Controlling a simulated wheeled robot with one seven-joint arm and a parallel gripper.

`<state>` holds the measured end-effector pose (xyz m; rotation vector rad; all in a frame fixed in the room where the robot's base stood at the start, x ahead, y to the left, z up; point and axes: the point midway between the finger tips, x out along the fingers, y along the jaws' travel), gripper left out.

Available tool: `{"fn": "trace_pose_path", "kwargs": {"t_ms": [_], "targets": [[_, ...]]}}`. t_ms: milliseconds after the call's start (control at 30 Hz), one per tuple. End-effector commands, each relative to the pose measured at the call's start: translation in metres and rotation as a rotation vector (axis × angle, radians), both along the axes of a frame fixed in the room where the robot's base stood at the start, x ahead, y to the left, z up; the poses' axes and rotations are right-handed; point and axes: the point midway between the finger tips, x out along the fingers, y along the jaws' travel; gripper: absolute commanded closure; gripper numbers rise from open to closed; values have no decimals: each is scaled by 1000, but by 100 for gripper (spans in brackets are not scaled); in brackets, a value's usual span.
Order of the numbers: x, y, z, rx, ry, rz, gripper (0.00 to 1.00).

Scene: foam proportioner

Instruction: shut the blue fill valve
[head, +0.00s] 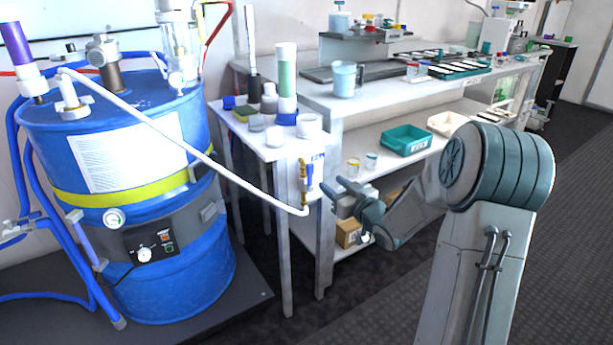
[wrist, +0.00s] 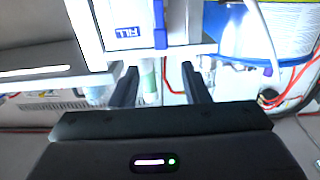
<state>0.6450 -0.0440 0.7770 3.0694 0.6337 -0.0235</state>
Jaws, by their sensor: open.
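The blue fill valve (head: 309,174) is on a pipe at the front corner of the white bench, in the middle of the head view. Its blue lever runs up and down beside a brass fitting. In the wrist view the blue lever (wrist: 160,26) stands upright at the top, beside a label reading FILL (wrist: 128,32). My gripper (head: 334,188) is just right of the valve in the head view. In the wrist view its two dark fingers (wrist: 159,72) are apart with nothing held between them. The lever shows just above the gap, apart from the fingers.
A white hose (head: 180,142) runs from the blue drum (head: 160,270) to the pipe below the valve. The bench (head: 400,97) carries cups, bottles and trays. A teal bin (head: 405,141) sits on its lower shelf. Dark floor lies clear at the right.

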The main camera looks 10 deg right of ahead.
Motion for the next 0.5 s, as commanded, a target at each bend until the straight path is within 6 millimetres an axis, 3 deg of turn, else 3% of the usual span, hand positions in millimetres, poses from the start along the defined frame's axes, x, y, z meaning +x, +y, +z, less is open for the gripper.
{"fn": "trace_pose_path", "kwargs": {"t_ms": [233, 500], "targets": [[19, 9, -2, 13, -15, 11, 58], [71, 33, -2, 12, -15, 12, 58]]}}
